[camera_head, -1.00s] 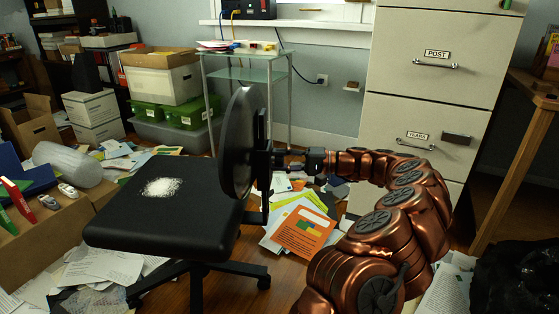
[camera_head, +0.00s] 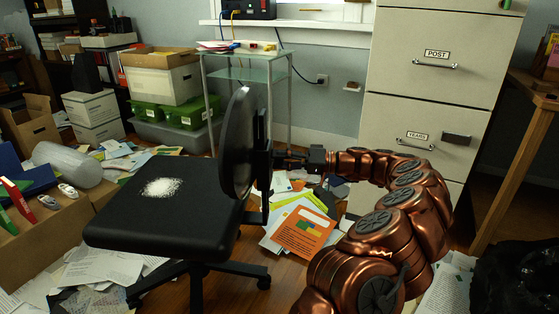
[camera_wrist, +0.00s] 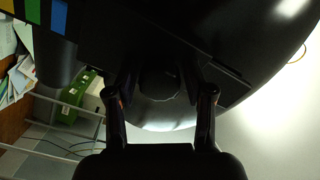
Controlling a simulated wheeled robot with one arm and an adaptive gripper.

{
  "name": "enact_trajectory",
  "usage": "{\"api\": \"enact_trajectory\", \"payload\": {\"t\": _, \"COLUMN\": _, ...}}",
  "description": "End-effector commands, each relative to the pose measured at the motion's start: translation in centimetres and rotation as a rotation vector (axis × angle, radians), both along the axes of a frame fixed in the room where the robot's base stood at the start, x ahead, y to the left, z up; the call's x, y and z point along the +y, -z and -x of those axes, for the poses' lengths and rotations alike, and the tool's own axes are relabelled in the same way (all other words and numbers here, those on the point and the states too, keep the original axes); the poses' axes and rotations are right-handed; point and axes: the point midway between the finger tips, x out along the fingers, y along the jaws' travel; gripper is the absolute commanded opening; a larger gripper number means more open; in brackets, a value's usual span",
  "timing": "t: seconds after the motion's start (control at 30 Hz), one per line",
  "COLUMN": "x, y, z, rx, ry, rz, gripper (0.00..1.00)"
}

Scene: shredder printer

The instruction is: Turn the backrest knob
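The black office chair's backrest (camera_head: 237,145) stands upright above its seat (camera_head: 165,205), seen nearly edge-on in the head view. My gripper (camera_head: 280,160) reaches in from the right to the back side of the backrest. In the wrist view a dark round knob (camera_wrist: 159,80) sits on the chair's dark back. The two fingers of my gripper (camera_wrist: 160,92) stand one on each side of it. The pads are very dark, so I cannot tell whether they touch the knob. In the head view the knob is not distinguishable.
White powder (camera_head: 162,187) lies on the seat. Papers and an orange folder (camera_head: 303,232) cover the floor behind the chair. A filing cabinet (camera_head: 433,105) stands at the right, a glass side table (camera_head: 240,75) behind, and a cardboard box (camera_head: 40,222) at the left.

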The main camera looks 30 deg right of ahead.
Motion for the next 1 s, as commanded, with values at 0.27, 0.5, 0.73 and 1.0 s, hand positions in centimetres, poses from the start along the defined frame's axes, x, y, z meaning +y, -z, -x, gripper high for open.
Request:
{"api": "enact_trajectory", "payload": {"t": 0.27, "x": 0.0, "y": 0.0, "z": 0.0, "rx": 0.002, "ry": 0.000, "rz": -0.001, "gripper": 0.79}}
{"api": "enact_trajectory", "payload": {"t": 0.5, "x": 0.0, "y": 0.0, "z": 0.0, "rx": 0.002, "ry": 0.000, "rz": -0.002, "gripper": 0.79}}
{"api": "enact_trajectory", "payload": {"t": 0.73, "x": -0.7, "y": 0.1, "z": 0.5, "rx": 0.003, "ry": 0.001, "rz": -0.001, "gripper": 0.79}}
{"api": "enact_trajectory", "payload": {"t": 1.0, "x": -2.0, "y": 0.1, "z": 1.6, "rx": 0.004, "ry": 0.001, "rz": -0.002, "gripper": 0.79}}
